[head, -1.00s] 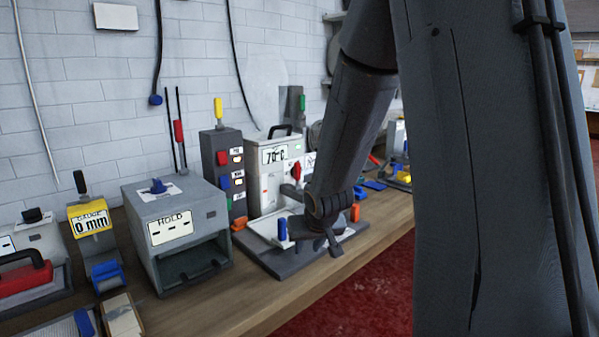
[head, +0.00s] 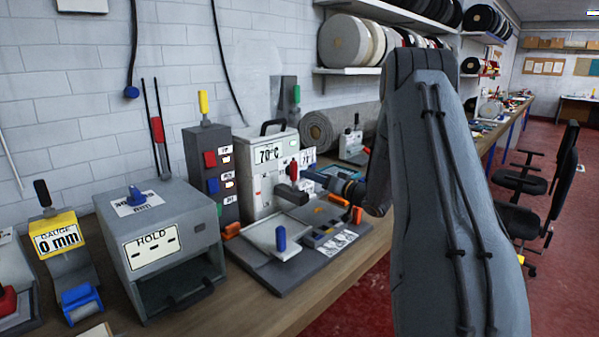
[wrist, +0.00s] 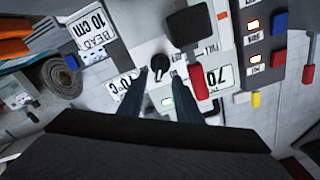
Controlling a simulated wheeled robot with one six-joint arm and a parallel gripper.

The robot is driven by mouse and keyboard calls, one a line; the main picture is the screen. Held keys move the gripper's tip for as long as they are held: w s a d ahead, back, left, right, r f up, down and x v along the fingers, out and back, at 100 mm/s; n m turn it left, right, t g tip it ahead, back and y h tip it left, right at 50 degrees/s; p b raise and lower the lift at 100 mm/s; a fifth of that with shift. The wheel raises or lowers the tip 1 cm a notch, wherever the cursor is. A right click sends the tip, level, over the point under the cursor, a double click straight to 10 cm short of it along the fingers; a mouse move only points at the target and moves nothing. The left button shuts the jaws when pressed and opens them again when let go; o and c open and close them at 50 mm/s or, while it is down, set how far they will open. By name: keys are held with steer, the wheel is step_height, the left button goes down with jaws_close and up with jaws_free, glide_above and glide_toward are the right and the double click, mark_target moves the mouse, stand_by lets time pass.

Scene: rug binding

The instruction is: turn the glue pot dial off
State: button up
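The glue pot (head: 262,186) is a pale box with a black top handle and a 70°C card, standing on the bench. In the wrist view its pale front (wrist: 147,45) fills the middle, turned nearly upside down. In the head view my arm hides the dial, and the fingers are not clear.
A red-handled lever (wrist: 200,85) with a dark block (wrist: 190,25) lies close beside the fingers. A dark switch tower (head: 212,170) stands left of the pot. A grey plate (head: 270,262) with a blue peg (head: 281,238) lies before it. The HOLD box (head: 160,245) is farther left.

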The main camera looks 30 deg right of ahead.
steer(key=p+x, duration=0.1)
steer(key=x, duration=0.4)
steer(key=shift+w+a, duration=0.15)
steer(key=shift+w, duration=0.15)
steer(key=shift+c, duration=0.4)
jaws_close()
